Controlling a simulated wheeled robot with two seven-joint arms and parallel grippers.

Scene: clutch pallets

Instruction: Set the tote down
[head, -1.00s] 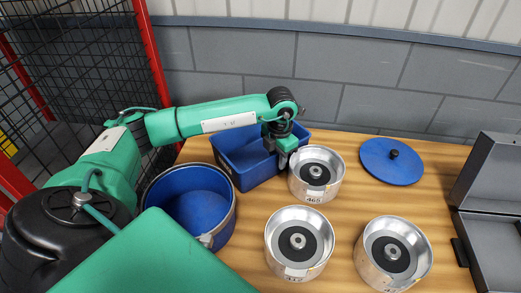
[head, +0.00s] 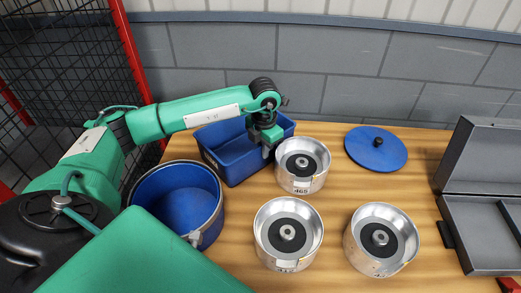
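The tote (head: 238,168) is a blue, open rectangular bin in the head view. It sits upright at the back left of the wooden table, near the wall, and looks empty. My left gripper (head: 266,153) points down at the tote's near right rim, overlapping that wall. The fingers are small and partly hidden by the gripper body, so I cannot tell whether they are open or shut on the rim. Whether the tote's base touches the table is hard to see. My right gripper is not in view.
A round blue tub (head: 207,232) stands front left of the tote. Silver clutch drums stand close to its right (head: 303,183), at front centre (head: 288,255) and front right (head: 381,262). A blue lid (head: 359,154) lies behind them. An open grey case (head: 480,225) is far right.

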